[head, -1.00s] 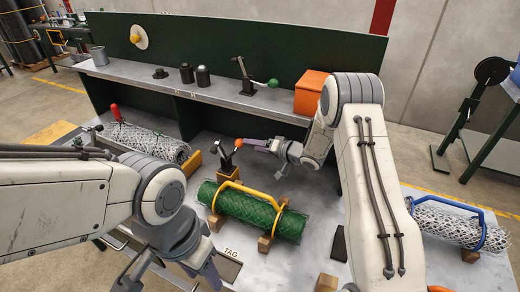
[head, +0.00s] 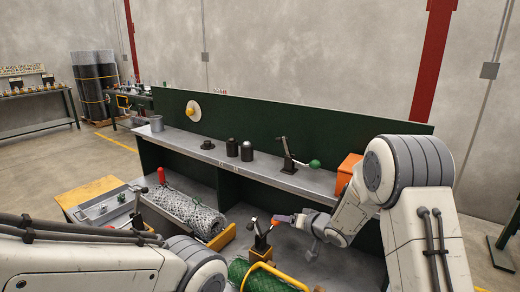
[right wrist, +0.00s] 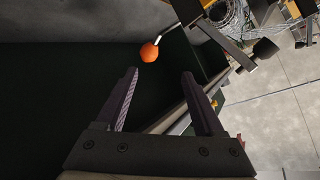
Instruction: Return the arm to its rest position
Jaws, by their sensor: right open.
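My right arm reaches in from the right in the head view, with its gripper (head: 304,220) low over the bench by a small black toggle clamp (head: 261,242). In the right wrist view the right gripper's two fingers (right wrist: 160,73) are spread with nothing between them. An orange ball knob (right wrist: 149,52) on a metal lever shows just beyond the fingertips, apart from them. My left arm comes in from the lower left; its gripper is outside the frame. A green mesh roll (head: 262,279) with a yellow handle is partly cut off at the bottom.
A grey shelf (head: 235,165) with a green back panel (head: 300,130) runs behind the clamp. It carries dark cylinders, a green-knobbed lever (head: 291,158) and an orange box (head: 349,167). A wire mesh roll (head: 188,210) lies left. Bare bench lies below the right gripper.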

